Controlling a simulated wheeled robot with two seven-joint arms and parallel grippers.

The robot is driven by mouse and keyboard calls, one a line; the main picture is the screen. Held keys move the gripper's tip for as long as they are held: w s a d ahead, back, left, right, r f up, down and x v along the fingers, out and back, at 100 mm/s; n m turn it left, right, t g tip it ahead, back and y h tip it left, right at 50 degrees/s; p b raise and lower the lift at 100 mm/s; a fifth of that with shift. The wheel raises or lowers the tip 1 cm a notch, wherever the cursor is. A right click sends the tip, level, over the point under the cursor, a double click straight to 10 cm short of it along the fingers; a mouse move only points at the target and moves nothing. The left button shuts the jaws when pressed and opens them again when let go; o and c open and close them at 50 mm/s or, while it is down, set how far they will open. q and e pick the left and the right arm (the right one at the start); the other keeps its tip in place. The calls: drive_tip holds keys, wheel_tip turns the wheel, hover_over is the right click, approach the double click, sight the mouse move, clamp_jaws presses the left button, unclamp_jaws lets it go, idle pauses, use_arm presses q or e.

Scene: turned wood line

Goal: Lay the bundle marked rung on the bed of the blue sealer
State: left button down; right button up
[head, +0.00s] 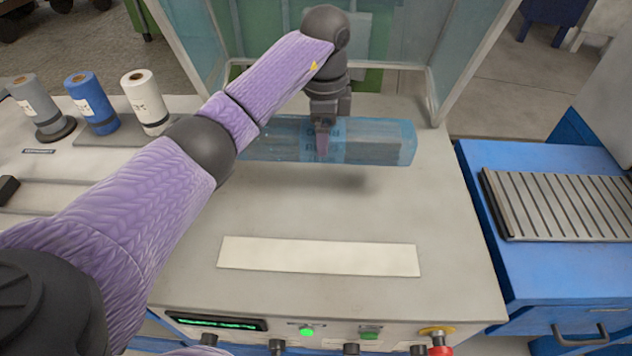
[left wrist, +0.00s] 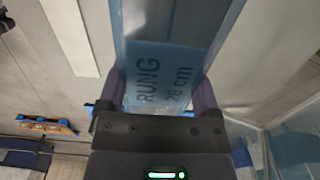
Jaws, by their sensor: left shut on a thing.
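The bundle marked rung (head: 378,146) is a long pack in clear blue film, lying crosswise. My left gripper (head: 322,142) is shut on its middle and holds it above the beige machine top, with a shadow below. In the left wrist view, the bundle (left wrist: 175,25) shows a blue label reading "RUNG" and a length in cm, between the fingers of my left gripper (left wrist: 160,92). The blue sealer (head: 540,275) stands at the right, with a slatted grey metal bed (head: 560,205) that is empty. My right gripper is not in view.
A clear guard (head: 462,50) stands behind and beside the bundle, its right side between the beige top (head: 340,210) and the floor beyond. A pale strip (head: 318,256) lies in front. Grey, blue (head: 92,100) and white rolls stand at left. A red button (head: 440,348) is at the front edge.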

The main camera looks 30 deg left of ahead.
use_arm(q)
wheel_tip(320, 180, down, 10)
drive_tip(key=shift+r+b, duration=0.25)
drive_tip(key=shift+b, duration=1)
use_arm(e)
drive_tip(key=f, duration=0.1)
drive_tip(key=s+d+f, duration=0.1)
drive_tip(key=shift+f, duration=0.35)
use_arm(q)
unclamp_jaws()
wheel_tip(320, 180, up, 12)
drive_tip(key=p, duration=0.3)
drive_tip(key=shift+p, duration=0.3)
drive_tip(key=shift+r, duration=0.15)
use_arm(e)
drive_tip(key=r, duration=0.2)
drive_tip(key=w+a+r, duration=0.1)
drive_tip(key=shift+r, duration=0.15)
use_arm(q)
drive_tip(key=shift+s, duration=0.1)
